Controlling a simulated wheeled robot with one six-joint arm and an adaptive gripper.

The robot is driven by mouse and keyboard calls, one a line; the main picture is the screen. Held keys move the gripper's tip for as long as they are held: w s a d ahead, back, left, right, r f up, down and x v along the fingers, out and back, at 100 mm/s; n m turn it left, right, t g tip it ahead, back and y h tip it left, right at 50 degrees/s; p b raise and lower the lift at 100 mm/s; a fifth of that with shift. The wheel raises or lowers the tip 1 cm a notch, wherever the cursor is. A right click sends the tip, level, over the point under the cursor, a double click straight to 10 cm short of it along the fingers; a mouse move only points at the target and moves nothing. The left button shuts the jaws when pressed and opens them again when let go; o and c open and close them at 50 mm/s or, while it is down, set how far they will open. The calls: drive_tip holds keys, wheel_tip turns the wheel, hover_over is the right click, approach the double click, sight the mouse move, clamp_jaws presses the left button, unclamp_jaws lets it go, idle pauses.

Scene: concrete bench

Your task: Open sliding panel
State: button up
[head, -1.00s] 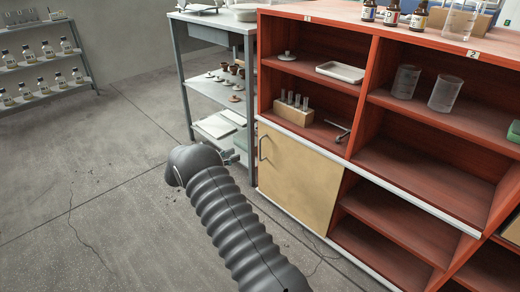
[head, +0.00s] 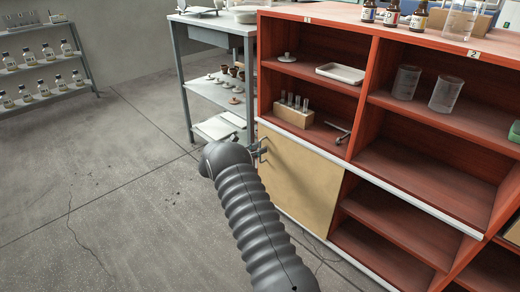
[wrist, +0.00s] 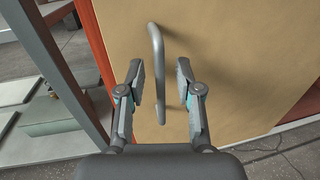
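The sliding panel (head: 300,178) is a tan board in the lower left part of the red cabinet. It covers the left lower bay, and the bay to its right stands open. Its grey bar handle (wrist: 157,70) runs upright near the panel's left edge in the wrist view. My gripper (wrist: 160,78) is open, with one finger on each side of the handle's lower part. I cannot tell whether either finger touches it. In the head view my gripper (head: 258,150) is at the panel's left edge, and my arm partly hides the handle there.
The red cabinet (head: 375,75) has shelves holding a white tray (head: 341,73), a test tube rack (head: 293,115) and glass cylinders. A grey metal table (head: 217,92) stands close to the panel's left. The floor (head: 110,200) at the left is clear.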

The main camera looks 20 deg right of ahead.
drive_tip(key=shift+d, duration=0.4)
clamp_jaws()
